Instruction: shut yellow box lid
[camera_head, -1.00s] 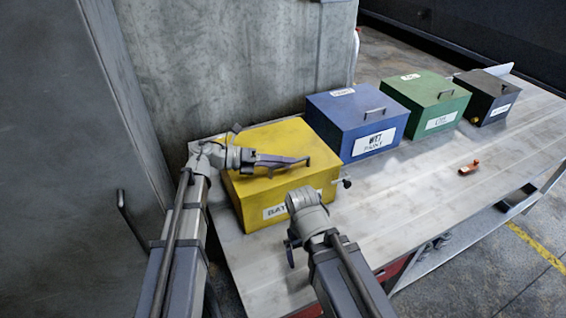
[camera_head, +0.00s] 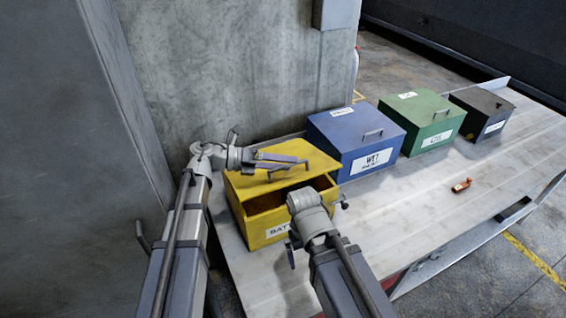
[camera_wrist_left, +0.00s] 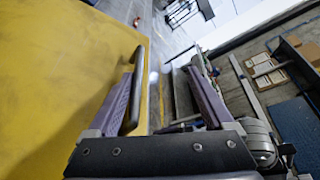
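The yellow box (camera_head: 265,226) stands at the near left end of the metal table. Its lid (camera_head: 300,150) is raised partway, and the dark inside shows through the front gap. My left gripper (camera_head: 285,161) is over the lid at its dark handle (camera_head: 272,173). In the left wrist view my left gripper (camera_wrist_left: 165,95) is open, with the handle (camera_wrist_left: 134,92) between the fingers, close to the left one. The lid's yellow surface (camera_wrist_left: 55,75) fills the left side there. My right arm is in front of the box; its gripper fingers cannot be made out.
A blue box (camera_head: 350,139), a green box (camera_head: 425,118) and a black box (camera_head: 485,110) stand shut in a row to the right. A small orange item (camera_head: 461,185) lies on the metal table (camera_head: 420,220). A concrete wall (camera_head: 235,70) rises behind the yellow box.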

